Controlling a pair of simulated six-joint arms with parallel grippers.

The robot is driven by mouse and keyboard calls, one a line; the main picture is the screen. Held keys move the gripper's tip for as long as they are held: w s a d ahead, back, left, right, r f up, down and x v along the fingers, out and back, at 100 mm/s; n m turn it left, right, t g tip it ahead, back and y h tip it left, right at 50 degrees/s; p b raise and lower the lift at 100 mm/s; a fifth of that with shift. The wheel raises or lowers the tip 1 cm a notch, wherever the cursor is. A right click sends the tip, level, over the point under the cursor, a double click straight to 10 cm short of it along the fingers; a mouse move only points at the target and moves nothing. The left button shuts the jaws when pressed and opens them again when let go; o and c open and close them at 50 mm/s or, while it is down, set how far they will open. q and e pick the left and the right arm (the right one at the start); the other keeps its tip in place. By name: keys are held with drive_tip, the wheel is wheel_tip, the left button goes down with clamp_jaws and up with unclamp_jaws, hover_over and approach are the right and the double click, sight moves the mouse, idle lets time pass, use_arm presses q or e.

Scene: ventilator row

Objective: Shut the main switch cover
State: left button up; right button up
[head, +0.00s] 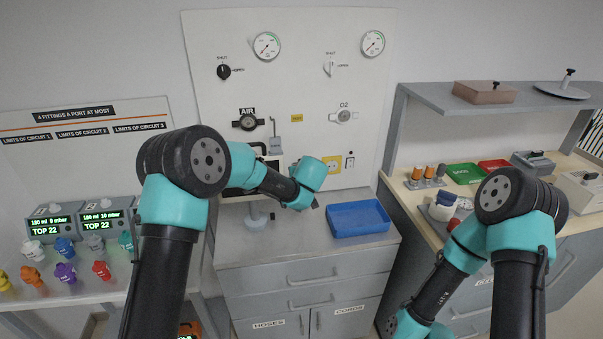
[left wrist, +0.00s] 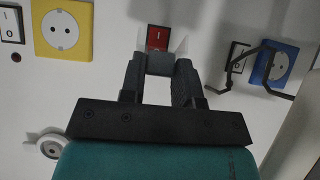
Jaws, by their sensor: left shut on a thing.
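In the left wrist view a red rocker switch (left wrist: 157,38) sits on the pale wall panel, with pale, see-through cover parts (left wrist: 178,47) beside it. I take these for the main switch cover. My left gripper (left wrist: 160,64) is at the near edge of the switch, its two dark fingers shut on the cover. The fingers hide the held part, so I cannot tell the cover's exact angle. In the head view my left arm hides the switch and its cover. My right arm reaches down at the lower right, and its gripper is out of view.
A yellow socket (left wrist: 64,32) and a blue socket (left wrist: 271,65) flank the switch, with a dark bent bracket (left wrist: 262,72) by the blue one. A blue tray (head: 358,219) stands on the cabinet top. Valves and gauges (head: 267,46) are above.

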use_arm(q)
drive_tip(key=shift+f+t, duration=0.2)
drive_tip(key=shift+t, duration=0.1)
idle(0.4)
drive_tip(key=o, duration=0.9)
drive_tip(key=shift+s+r, duration=0.1)
drive_tip(key=v, duration=1.7)
drive_tip(key=shift+d, duration=0.15)
